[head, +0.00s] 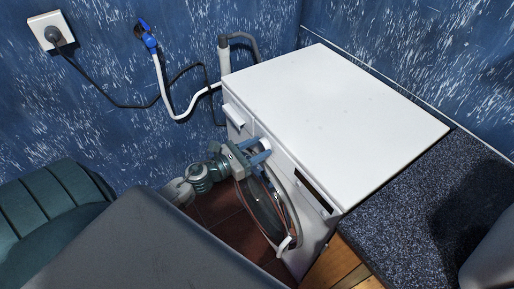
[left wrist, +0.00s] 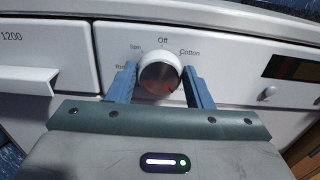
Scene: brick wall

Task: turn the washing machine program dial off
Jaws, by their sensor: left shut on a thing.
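The white washing machine (head: 330,110) stands at the middle right in the head view, its front facing lower left. Its program dial is a silver round knob (left wrist: 160,72) on the front panel, with "Off" printed above it and "Cotton" to the upper right. A small red mark shows on the dial's lower right part, away from "Off". My left gripper (head: 262,151) is at the panel, its two blue fingers on either side of the dial and shut on it; they also show in the left wrist view (left wrist: 163,84). My right gripper is not in view.
The round washer door (head: 262,208) hangs below the panel, close under my left gripper. A dark speckled countertop (head: 425,205) adjoins the machine on the right. A hose and a blue tap (head: 146,38) are on the wall behind, beside a socket (head: 50,33).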

